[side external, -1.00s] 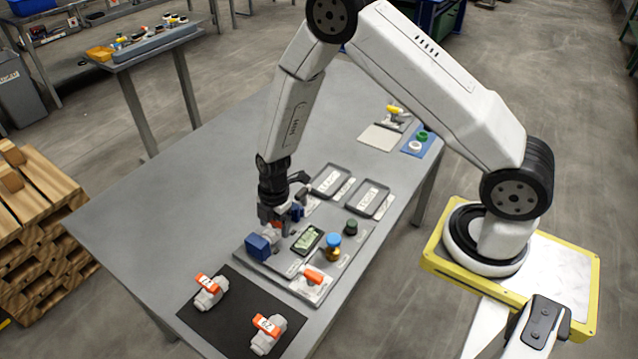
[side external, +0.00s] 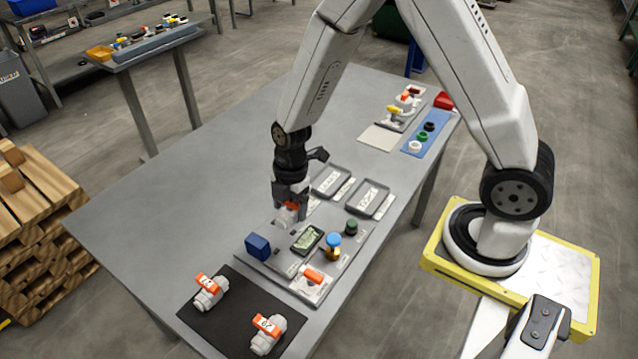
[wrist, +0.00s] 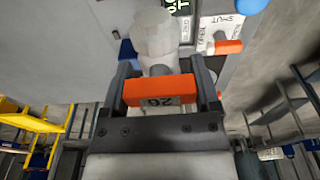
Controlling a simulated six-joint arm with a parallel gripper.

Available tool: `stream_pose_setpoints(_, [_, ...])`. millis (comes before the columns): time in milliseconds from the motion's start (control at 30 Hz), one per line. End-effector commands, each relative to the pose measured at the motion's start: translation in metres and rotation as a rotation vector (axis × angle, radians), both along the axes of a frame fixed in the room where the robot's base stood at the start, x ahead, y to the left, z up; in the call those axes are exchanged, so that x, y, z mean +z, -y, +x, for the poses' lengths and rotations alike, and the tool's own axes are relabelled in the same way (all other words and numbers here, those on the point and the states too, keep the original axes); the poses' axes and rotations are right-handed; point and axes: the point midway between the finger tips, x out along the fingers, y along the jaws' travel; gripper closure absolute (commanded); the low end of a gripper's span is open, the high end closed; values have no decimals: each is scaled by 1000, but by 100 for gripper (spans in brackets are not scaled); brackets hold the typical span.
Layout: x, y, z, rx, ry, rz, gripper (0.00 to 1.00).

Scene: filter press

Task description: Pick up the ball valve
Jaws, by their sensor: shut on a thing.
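My gripper (wrist: 162,88) is shut on a ball valve with a white-grey body (wrist: 155,36) and an orange handle (wrist: 160,90). The handle sits between the two fingers and bears a dark label. In the side view my gripper (side external: 290,198) holds this valve (side external: 284,217) near the back left of the grey panel, seemingly above it, and partly hides it. Two similar valves with orange labelled handles, one on the left (side external: 210,290) and one on the right (side external: 267,334), lie on a black mat (side external: 225,325) at the table's front.
The grey panel (side external: 345,262) carries a blue block (side external: 258,246), a display (side external: 306,239), a blue-topped brass fitting (side external: 333,246) and an orange-handled part (side external: 313,280). Two labelled trays, left (side external: 331,182) and right (side external: 369,198), lie behind. The table's left side is clear.

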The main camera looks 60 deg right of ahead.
Motion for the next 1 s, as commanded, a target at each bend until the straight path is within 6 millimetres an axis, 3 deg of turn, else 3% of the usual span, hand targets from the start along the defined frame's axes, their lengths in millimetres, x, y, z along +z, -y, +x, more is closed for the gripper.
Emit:
stream_pose_setpoints(300, [24, 4, -50, 0, 2, 0, 89])
stream_pose_setpoints(500, [34, 6, -73, 0, 2, 0, 89])
stream_pose_setpoints(1000, [42, 8, -91, 0, 1, 0, 89])
